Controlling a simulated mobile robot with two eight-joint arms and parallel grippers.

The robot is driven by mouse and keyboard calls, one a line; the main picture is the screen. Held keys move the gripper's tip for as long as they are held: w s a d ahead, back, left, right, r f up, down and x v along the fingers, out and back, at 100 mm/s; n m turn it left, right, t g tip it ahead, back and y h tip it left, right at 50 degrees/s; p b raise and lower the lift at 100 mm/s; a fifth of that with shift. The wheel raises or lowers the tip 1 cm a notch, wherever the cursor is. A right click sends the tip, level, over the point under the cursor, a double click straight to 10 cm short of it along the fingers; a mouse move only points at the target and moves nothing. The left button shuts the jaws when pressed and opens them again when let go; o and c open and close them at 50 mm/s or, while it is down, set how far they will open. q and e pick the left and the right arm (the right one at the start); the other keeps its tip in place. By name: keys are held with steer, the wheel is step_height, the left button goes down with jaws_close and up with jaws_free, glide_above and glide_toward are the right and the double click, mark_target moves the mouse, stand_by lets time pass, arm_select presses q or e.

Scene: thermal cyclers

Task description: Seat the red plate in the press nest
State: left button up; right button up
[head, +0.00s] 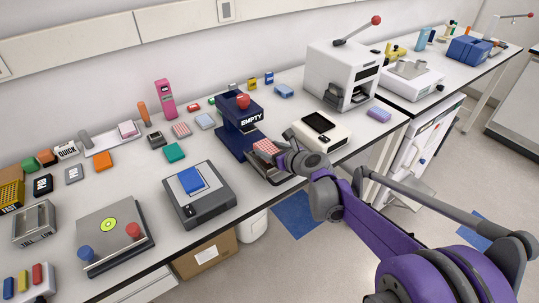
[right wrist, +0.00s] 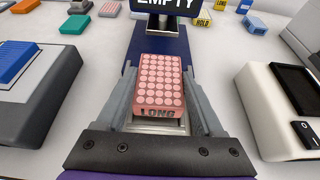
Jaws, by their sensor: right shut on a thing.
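The red plate (right wrist: 160,80), pinkish with rows of round wells and "LONG" on its near face, is between the two grey fingers of my right gripper (right wrist: 160,68). The gripper is shut on its sides. In the head view the plate (head: 265,146) is at the front of the dark blue press (head: 237,128), which has a red knob and an "EMPTY" sign. A silvery surface (right wrist: 155,126) shows below the plate's near edge; the plate hides most of it, and I cannot tell whether they touch. My left gripper is out of view.
A grey device with a blue block (head: 199,196) stands left of the press. A cream device with a black screen (head: 320,128) stands close on the right. A white lever machine (head: 341,75) is behind it. Small coloured blocks line the bench's back.

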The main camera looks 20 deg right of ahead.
step_height(320, 180, down, 2)
steer(key=shift+f, duration=0.1)
steer(key=shift+f, duration=0.1)
steer(key=o, duration=1.3)
steer(key=shift+o, duration=0.2)
